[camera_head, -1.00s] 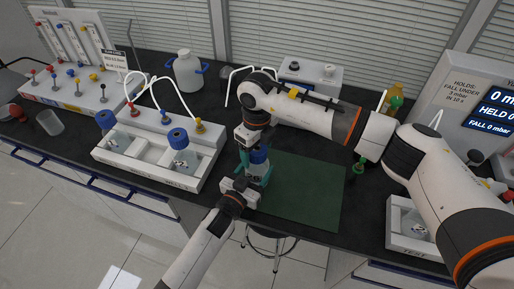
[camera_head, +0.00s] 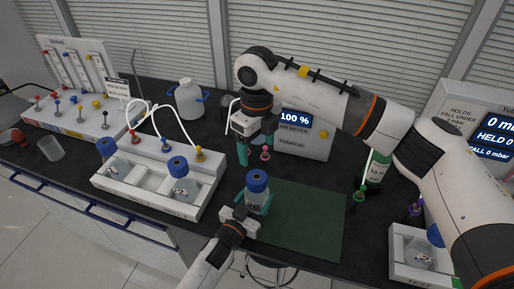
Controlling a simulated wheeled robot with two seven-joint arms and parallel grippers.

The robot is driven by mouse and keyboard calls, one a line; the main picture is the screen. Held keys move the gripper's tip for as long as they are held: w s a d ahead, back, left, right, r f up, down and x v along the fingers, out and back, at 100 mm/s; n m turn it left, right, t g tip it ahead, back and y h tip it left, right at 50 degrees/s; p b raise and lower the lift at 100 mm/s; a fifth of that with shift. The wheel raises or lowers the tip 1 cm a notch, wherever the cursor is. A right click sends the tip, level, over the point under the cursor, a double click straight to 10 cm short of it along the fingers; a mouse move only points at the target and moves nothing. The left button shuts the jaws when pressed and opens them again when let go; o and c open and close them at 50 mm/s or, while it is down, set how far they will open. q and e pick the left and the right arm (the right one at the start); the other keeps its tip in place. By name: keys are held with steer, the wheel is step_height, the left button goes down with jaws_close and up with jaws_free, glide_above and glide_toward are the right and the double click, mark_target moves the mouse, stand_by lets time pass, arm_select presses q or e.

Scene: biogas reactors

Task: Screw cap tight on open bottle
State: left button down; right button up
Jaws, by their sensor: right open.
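The bottle (camera_head: 254,204) stands upright at the left edge of the green mat (camera_head: 305,222), with a blue cap (camera_head: 257,181) on its top. I cannot tell how tight the cap sits. My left gripper (camera_head: 256,204) comes from the front, its teal fingers shut around the bottle's body. My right gripper (camera_head: 256,152) hangs above and slightly behind the cap, open and empty, its fingers pointing down and clear of the cap.
A white rack (camera_head: 140,190) with two blue-capped bottles stands on the left. Behind my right gripper is a meter (camera_head: 318,142) reading 100 %. A white tray (camera_head: 405,262) with a blue-capped bottle stands at the right. The mat's right part is bare.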

arm_select(q)
steer(key=shift+c, duration=1.3)
jaws_free()
steer(key=b+v, duration=0.1)
steer(key=v, duration=1.1)
steer(key=shift+b, duration=0.35)
